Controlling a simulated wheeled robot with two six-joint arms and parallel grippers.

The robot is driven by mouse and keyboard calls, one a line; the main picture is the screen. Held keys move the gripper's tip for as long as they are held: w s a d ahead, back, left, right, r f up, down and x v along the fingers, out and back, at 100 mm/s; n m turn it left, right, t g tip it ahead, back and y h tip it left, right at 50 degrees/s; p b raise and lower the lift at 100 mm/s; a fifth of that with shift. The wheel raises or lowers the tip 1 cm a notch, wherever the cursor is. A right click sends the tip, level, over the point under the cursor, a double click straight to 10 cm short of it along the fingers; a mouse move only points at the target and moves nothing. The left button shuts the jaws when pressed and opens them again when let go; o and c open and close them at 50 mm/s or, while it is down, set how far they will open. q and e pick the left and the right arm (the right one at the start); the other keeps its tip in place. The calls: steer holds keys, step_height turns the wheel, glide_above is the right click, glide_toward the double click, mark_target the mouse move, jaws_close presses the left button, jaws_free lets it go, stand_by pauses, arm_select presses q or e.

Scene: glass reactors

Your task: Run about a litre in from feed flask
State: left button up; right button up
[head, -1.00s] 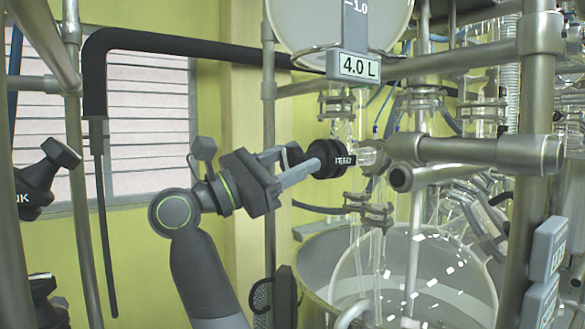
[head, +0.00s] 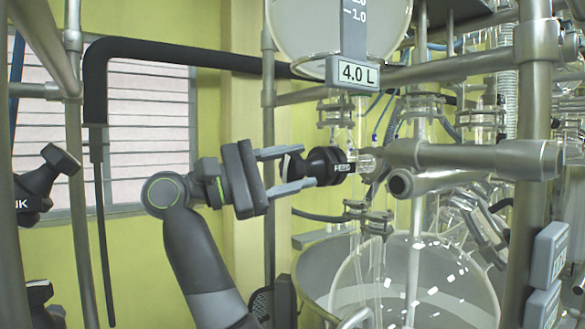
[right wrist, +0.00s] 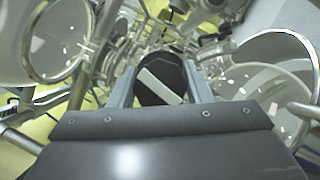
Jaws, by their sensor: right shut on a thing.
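The feed flask (head: 290,25) is the large clear vessel at the top of the head view, cut off by the frame. Its scale strip shows 1.0, and the display (head: 358,72) under it reads 4.0 L. The black feed valve knob (head: 325,165), with a label reading FEED, sits on the glass line below it. My right gripper (head: 306,167) is shut on this knob, one finger above and one below. In the right wrist view the knob's black face (right wrist: 152,92) with a slanted white bar lies between the fingers. My left gripper is not in view.
A glass reactor vessel (head: 455,285) stands below right in a metal bath. Steel frame posts (head: 268,230) and a thick black pipe (head: 190,50) surround the arm. Another black knob (head: 45,178) is at the left edge. Two grey boxes (head: 548,255) hang at right.

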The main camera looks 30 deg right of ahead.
stand_by(0.4)
steer(key=o, duration=1)
steer(key=shift+a, duration=0.1)
steer(key=shift+w+a+f, duration=0.1)
steer(key=shift+a+f, duration=0.05)
steer(key=shift+a, duration=0.2)
steer(key=b+v, duration=0.2)
steer(key=v, duration=0.9)
steer(key=shift+w, duration=0.1)
